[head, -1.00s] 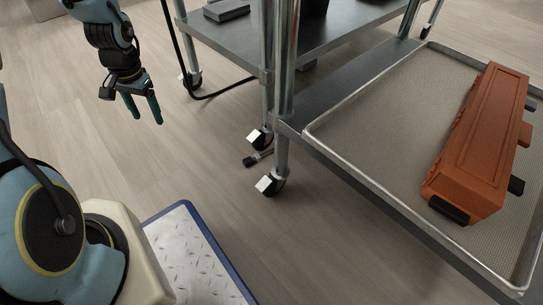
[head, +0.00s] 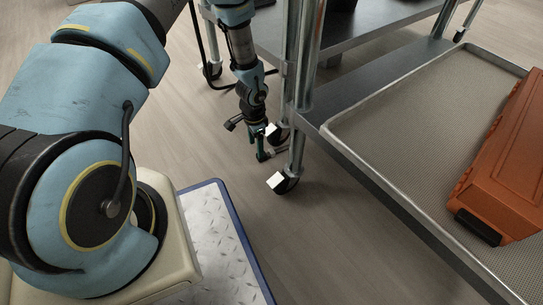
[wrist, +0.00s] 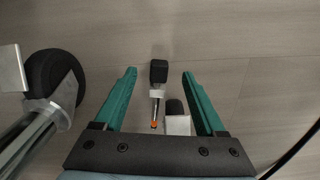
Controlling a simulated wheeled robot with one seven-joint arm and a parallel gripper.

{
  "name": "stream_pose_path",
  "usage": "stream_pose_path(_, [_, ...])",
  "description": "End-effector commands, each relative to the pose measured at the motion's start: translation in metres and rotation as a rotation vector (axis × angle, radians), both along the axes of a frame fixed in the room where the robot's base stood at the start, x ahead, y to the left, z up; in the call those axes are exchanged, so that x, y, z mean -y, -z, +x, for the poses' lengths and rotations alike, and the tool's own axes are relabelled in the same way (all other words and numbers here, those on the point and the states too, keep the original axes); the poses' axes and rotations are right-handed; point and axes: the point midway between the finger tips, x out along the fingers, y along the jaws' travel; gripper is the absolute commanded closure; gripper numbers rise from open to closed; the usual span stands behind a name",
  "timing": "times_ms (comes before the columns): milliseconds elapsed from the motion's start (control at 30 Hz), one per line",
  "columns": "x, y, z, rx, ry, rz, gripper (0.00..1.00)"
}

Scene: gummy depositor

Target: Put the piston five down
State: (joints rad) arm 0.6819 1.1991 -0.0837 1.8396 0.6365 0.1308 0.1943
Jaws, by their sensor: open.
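A small piston (wrist: 158,72) with a black end, a silver shaft and an orange tip lies on the floor in the wrist view. My gripper (head: 261,149) is low beside the cart's casters in the head view. It is open, and its green fingers show on either side of the piston in the wrist view. I cannot tell how far the fingertips are above the floor. In the head view the piston is mostly hidden by my gripper and the caster.
A caster (wrist: 52,80) stands left of my fingers in the wrist view, and a white block (wrist: 177,125) shows between them. The metal cart (head: 350,65) rises beside my arm. An orange case (head: 508,165) lies in a tray (head: 400,95) on the right.

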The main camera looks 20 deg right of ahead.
Motion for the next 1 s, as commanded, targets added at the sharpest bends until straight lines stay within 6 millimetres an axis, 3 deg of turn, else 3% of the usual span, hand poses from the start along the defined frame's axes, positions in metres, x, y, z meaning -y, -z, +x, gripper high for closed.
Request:
stream_pose_path(233, [0.001, 0.019, 0.000, 0.001, -0.001, -0.001, 0.28])
stream_pose_path(500, [0.002, 0.056, -0.001, 0.001, -0.001, 0.000, 0.28])
stream_pose_path(767, [0.003, 0.057, -0.001, 0.002, -0.002, -0.001, 0.28])
stream_pose_path(1000, [0.003, 0.057, -0.001, 0.001, -0.002, -0.001, 0.52])
